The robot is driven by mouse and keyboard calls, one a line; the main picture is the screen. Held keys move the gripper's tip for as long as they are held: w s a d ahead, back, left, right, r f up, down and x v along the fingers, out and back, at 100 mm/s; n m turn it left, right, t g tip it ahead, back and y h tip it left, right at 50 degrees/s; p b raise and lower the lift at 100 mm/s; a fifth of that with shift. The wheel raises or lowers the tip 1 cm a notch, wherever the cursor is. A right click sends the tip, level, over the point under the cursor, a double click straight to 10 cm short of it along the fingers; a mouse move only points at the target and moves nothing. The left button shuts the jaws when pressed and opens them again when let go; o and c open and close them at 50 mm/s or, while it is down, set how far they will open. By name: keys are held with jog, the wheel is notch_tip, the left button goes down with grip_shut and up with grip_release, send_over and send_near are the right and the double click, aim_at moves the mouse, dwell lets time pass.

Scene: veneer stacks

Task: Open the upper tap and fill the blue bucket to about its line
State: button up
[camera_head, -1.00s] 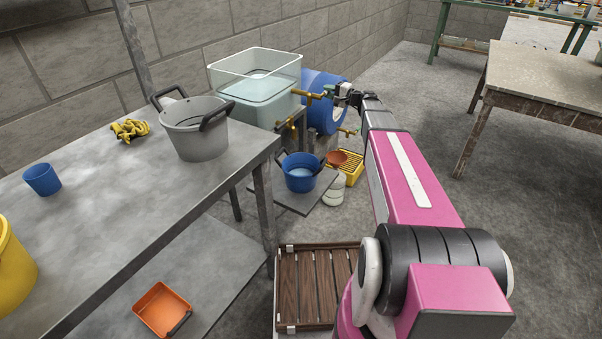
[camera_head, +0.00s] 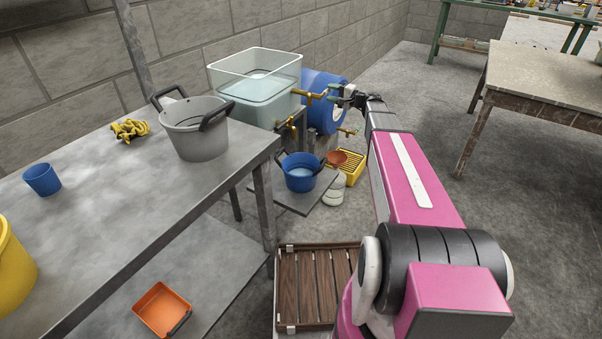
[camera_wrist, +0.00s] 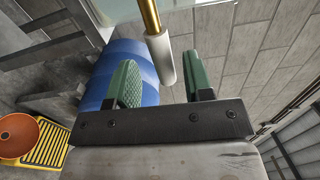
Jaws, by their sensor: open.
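The clear tank (camera_head: 255,100) holds pale water and stands behind the grey table. The brass upper tap (camera_head: 311,96) sticks out from its right side. My gripper (camera_head: 336,95) is open at the tap's outer end. In the wrist view a brass rod with a pale cylindrical end (camera_wrist: 161,58) lies between the green fingers of my gripper (camera_wrist: 160,68), with gaps visible beside it. No stream from the upper tap is visible.
Another brass tap (camera_head: 289,125) sits lower, and a third (camera_head: 347,132) is by the blue barrel (camera_head: 324,84). A yellow crate (camera_head: 351,170) and terracotta bowl (camera_head: 337,158) stand right of the bucket. The grey table (camera_head: 110,195) carries a grey pot (camera_head: 195,135).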

jog(key=v, duration=0.5)
dwell(0.5)
jog(key=s+a+f+n+g+h, duration=0.2)
jog(key=s+a+f+g+h, duration=0.15)
jog(key=s+f, duration=0.35)
jog(key=s+a+f+n+g+h, duration=0.2)
jog(key=s+a+f+g, duration=0.15)
jog(key=s+f, duration=0.4)
jog(key=s+d+f+n+g+h, duration=0.1)
jog(key=s+h, duration=0.3)
jog(key=s, duration=0.5)
jog(key=s+d+f+n+g+h, duration=0.2)
jog(key=s+f+h, duration=0.2)
jog(key=s, duration=0.5)
jog(key=shift+s+d+f+h, duration=0.25)
jog(key=shift+s+d+h, duration=0.1)
jog(key=shift+h, duration=0.4)
